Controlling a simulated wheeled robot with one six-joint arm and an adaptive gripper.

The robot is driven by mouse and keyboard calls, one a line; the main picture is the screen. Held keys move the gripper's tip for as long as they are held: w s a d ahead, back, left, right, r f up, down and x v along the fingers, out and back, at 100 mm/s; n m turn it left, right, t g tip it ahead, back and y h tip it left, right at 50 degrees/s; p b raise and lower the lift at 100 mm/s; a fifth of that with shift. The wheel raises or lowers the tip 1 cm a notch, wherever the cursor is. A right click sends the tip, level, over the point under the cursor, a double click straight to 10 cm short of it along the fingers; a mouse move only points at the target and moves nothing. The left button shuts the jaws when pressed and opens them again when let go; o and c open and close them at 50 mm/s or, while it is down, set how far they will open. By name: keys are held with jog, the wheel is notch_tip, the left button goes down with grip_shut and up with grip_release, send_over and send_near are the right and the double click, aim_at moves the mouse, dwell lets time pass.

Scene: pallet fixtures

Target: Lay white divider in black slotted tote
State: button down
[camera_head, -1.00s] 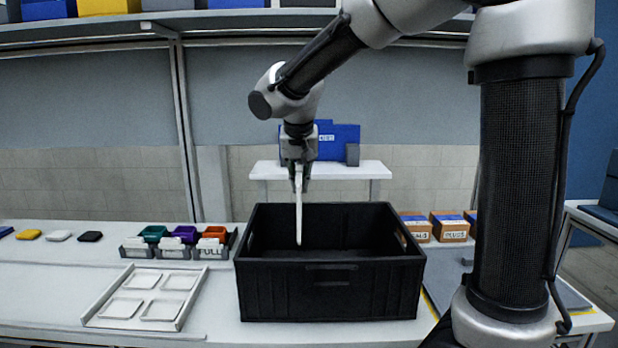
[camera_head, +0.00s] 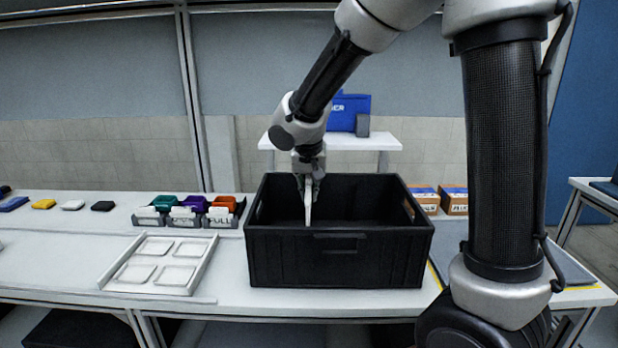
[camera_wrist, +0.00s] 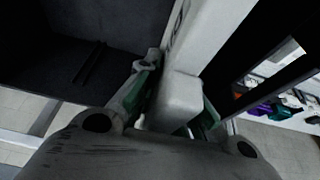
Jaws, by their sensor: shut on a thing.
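The black slotted tote (camera_head: 340,262) stands on the white bench in the head view, its open top facing up. My gripper (camera_head: 309,182) is at the tote's opening, pointing down, and is shut on the white divider (camera_head: 308,208). The divider is seen nearly edge-on, upright, with its lower part inside the tote; whether it touches the floor or a slot is hidden by the front wall. In the wrist view the divider (camera_wrist: 205,40) runs up from between my fingers (camera_wrist: 175,100), with the tote's dark interior (camera_wrist: 70,50) to its left.
Left of the tote are a rack of green, purple and orange bins (camera_head: 190,212) and a white tray with several square recesses (camera_head: 163,264). Small cardboard boxes (camera_head: 453,200) stand to the right. A raised white shelf (camera_head: 345,142) with a blue box stands behind.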

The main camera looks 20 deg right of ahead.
aim_at(309, 178)
jog(key=shift+f, duration=3.1)
jog(key=shift+f, duration=0.75)
jog(key=c, duration=1.4)
grip_release()
jog(key=shift+c, duration=0.2)
jog(key=v, duration=1.2)
jog(key=shift+s, duration=0.1)
